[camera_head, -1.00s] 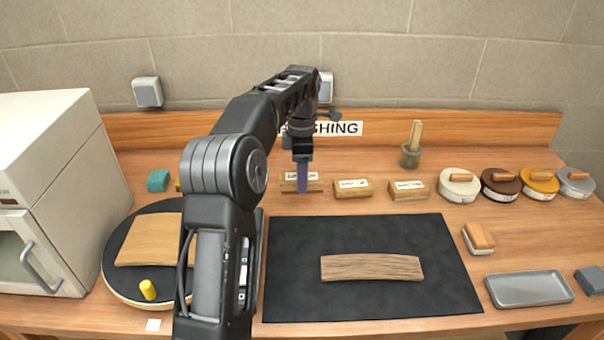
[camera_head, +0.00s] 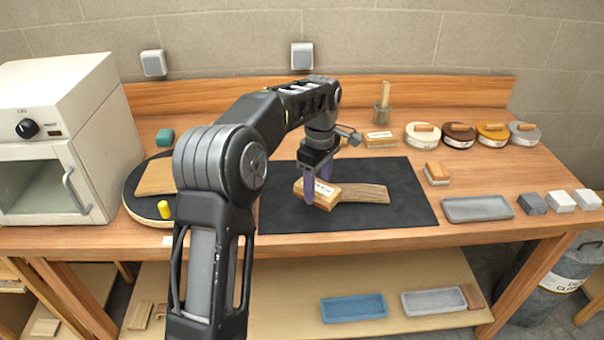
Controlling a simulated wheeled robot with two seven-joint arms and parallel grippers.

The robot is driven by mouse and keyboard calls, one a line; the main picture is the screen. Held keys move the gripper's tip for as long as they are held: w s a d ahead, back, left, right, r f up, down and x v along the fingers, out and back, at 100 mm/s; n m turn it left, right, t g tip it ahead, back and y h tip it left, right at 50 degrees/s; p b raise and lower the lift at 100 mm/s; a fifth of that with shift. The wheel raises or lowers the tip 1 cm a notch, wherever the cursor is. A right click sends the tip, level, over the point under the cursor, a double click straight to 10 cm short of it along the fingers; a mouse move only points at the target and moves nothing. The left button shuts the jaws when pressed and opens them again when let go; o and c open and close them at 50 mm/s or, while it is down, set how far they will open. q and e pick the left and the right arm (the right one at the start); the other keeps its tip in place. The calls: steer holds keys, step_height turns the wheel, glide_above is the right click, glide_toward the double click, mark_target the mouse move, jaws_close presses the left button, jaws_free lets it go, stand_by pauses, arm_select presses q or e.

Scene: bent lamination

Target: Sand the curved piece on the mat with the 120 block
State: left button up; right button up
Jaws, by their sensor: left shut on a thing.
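The curved piece (camera_head: 364,193), a brown wood-grained strip, lies on the black mat (camera_head: 405,217). My left gripper (camera_head: 321,188) is over the mat, shut on a wooden sanding block (camera_head: 327,194) with a white label. The label is too small to read, so I cannot tell its grit. The block is at the left end of the curved piece and covers that end. I cannot tell whether it touches the piece or hovers just above. My right gripper is not in view.
Another labelled block (camera_head: 381,139) stands at the back; my arm hides the area left of it. Several round brushed tins (camera_head: 423,136) line the back right. A small brush block (camera_head: 437,174) and a grey tray (camera_head: 477,208) are right of the mat. A turntable (camera_head: 142,212) stands left.

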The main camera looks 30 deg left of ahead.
arm_select(q)
steer(key=d+f+m, duration=0.1)
steer(key=d+m, duration=0.2)
steer(key=s+d+m, duration=0.1)
steer(key=d+m, duration=0.2)
steer(key=d+f+m, duration=0.1)
steer(key=d+m, duration=0.1)
steer(key=shift+s+d+f+m, duration=0.3)
steer(key=shift+d+f+m, duration=0.05)
steer(key=shift+d+m, duration=0.05)
steer(key=s+d+f+m, duration=0.2)
steer(key=s+d+m, duration=0.1)
steer(key=d+m, duration=0.4)
steer(key=shift+d+f+m, duration=0.2)
steer(key=shift+f+m, duration=0.05)
steer(key=shift+m, duration=0.65)
